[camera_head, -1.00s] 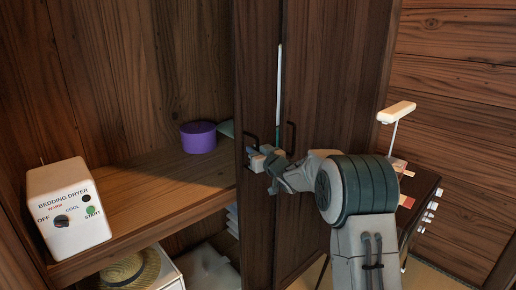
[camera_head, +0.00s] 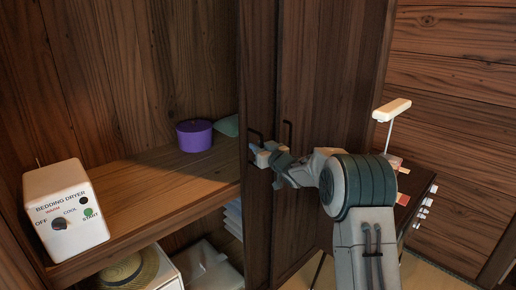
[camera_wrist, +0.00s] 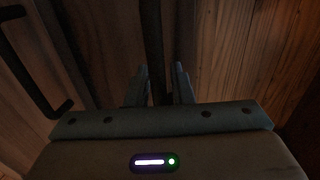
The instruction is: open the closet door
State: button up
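The closet door is a dark brown wooden panel (camera_head: 258,210) at the right side of an open closet bay. It stands in front of or beside a second dark panel (camera_head: 320,110). Each panel has a thin black handle; the near panel's handle (camera_head: 252,138) is at my gripper. My gripper (camera_head: 262,152) is at this panel, around handle height. In the wrist view the two fingers (camera_wrist: 160,85) stand apart with a dark upright bar (camera_wrist: 153,40) between them. Whether they press on it is too dark to tell. Another black handle (camera_wrist: 25,65) shows at the left.
The open bay's shelf (camera_head: 150,200) holds a white bedding dryer (camera_head: 66,212) and a purple round box (camera_head: 195,135). A straw hat (camera_head: 128,272) and folded cloth lie below. A desk with a lamp (camera_head: 393,110) stands to the right, close to my arm.

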jog(key=v, duration=1.3)
jog(key=shift+s+d+b, duration=0.25)
jog(key=shift+s+b, duration=0.05)
jog(key=shift+b, duration=0.1)
jog(key=s+d+r+m+g+h+p, duration=0.25)
jog(key=s+d+h, duration=0.2)
jog(key=s, duration=0.25)
jog(key=s+d+r+m+g+h+p, duration=0.25)
jog(key=s+h+p, duration=0.2)
jog(key=s, duration=0.25)
jog(key=s+m+g+p, duration=0.1)
jog(key=s+g+p, duration=0.3)
jog(key=s, duration=2.1)
jog(key=a+f+g, duration=0.1)
jog(key=g, duration=0.2)
jog(key=shift+s+m+g, duration=0.3)
jog(key=shift+s, duration=0.1)
